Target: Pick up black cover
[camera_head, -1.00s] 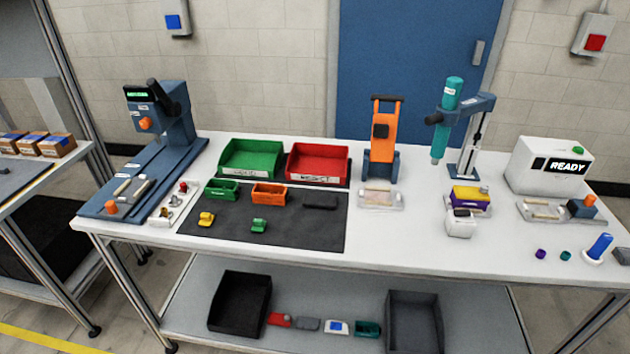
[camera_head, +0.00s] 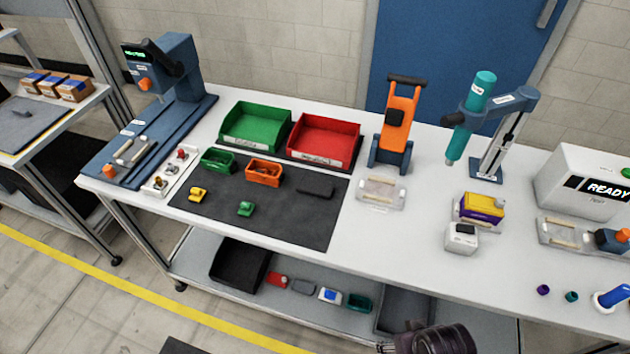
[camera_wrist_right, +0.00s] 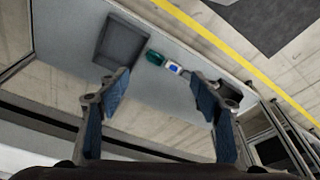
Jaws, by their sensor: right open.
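A flat black piece, which looks like the black cover (camera_head: 315,187), lies on the dark mat (camera_head: 275,228) at the mat's right, to the right of the orange bin. It is low in contrast against the mat. My right gripper (camera_wrist_right: 160,76) is open and empty in the right wrist view, with the lower shelf and floor behind its fingers. In the head view, only a dark part of my arm shows at the bottom edge, well apart from the black piece. My left gripper is out of view.
Small green (camera_head: 217,162) and orange (camera_head: 264,173) bins stand left of the black piece. Larger green (camera_head: 254,137) and red (camera_head: 323,146) bins stand behind. An orange press (camera_head: 399,125) and a clear fixture (camera_head: 382,195) are to the right.

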